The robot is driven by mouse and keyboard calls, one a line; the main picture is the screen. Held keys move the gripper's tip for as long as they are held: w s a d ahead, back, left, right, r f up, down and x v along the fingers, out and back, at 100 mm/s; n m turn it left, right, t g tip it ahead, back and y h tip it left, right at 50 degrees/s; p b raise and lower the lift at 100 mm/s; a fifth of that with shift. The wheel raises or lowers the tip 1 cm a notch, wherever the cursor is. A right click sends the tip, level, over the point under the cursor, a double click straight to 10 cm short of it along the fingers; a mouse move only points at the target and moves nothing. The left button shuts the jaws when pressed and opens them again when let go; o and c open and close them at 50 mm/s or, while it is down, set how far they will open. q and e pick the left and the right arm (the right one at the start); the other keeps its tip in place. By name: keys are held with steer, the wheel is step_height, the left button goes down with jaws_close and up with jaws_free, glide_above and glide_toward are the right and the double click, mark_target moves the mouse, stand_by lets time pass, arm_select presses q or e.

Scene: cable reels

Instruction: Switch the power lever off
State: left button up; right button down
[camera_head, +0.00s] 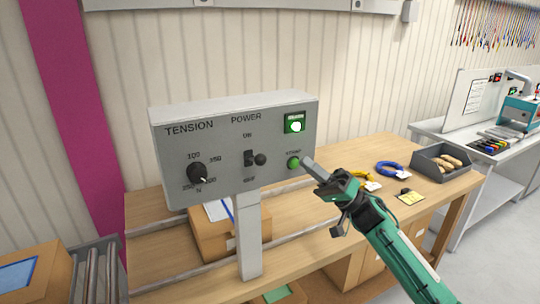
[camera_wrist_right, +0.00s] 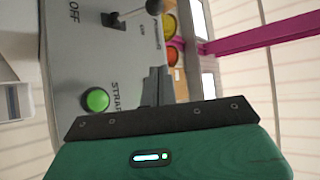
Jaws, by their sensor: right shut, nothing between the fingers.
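The power lever (camera_head: 260,160) is a dark knob on a short stem, in a slot between the ON label above and the OFF label below. It sits on a grey control box (camera_head: 222,152). In the right wrist view the lever (camera_wrist_right: 135,12) is at the top edge and its knob lies to the side away from the OFF label. The gripper (camera_wrist_right: 152,88) also shows in the wrist view, apart from the lever. My left gripper is out of view.
A tension dial (camera_head: 197,173) is left of the lever, and a green-lit lamp (camera_head: 295,122) is at upper right. The box stands on a post (camera_head: 249,240) before a wooden bench (camera_head: 330,200). Blue cable (camera_head: 389,168) and a dark tray (camera_head: 440,172) lie right.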

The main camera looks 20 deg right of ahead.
mark_target(255, 159)
steer(key=shift+s+r, duration=0.1)
steer(key=shift+r, duration=0.05)
steer(key=p+x, duration=0.5)
steer(key=x, duration=0.5)
steer(key=s+a+f, duration=0.1)
steer(key=s+f+p, duration=0.1)
steer(key=shift+s+a+f, duration=0.2)
steer(key=shift+a+f, duration=0.1)
steer(key=shift+a, duration=0.1)
